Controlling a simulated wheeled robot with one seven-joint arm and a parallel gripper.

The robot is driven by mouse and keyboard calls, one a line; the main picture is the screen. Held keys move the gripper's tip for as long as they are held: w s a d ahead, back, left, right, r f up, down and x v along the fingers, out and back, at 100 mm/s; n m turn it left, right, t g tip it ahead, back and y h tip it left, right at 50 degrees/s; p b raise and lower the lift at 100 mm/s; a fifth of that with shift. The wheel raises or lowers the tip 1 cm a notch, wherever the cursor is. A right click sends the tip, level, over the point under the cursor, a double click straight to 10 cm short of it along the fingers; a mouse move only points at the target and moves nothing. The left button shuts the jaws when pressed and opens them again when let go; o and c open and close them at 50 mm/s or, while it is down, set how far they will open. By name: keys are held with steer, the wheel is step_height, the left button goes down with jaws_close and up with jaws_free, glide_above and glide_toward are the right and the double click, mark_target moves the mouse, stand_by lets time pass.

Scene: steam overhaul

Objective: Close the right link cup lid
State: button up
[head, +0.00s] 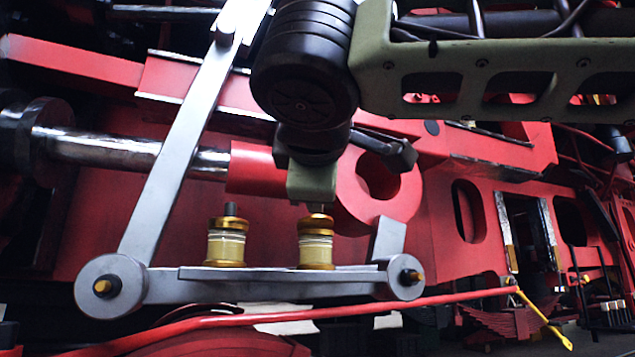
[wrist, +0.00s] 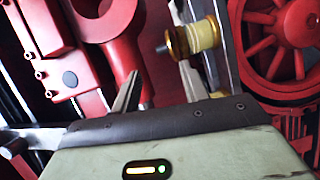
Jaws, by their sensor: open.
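Two brass-and-cream link cups stand upright on the grey link bar (head: 270,273) in the head view. The right link cup (head: 316,250) stands below my arm's green wrist. Its brass top shows, but I cannot tell how its lid sits. The left link cup (head: 226,247) has a dark pin on top. In the wrist view one cup (wrist: 204,35) shows beyond the fingers, lying sideways in the picture, with a pin pointing left; I cannot tell which cup it is. My gripper (wrist: 160,88) is open, its fingers apart with nothing between them. The fingertips are not clear in the head view.
A slanted grey rod (head: 180,150) rises from the bar's left end. A red ring-shaped part (head: 350,205) is behind the right cup. A red rod (head: 270,318) runs below the bar. In the wrist view a red spoked wheel (wrist: 300,30) is at upper right.

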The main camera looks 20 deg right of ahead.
steer(key=v, duration=1.7)
steer(key=shift+s+p, duration=0.2)
steer(key=shift+p, duration=0.25)
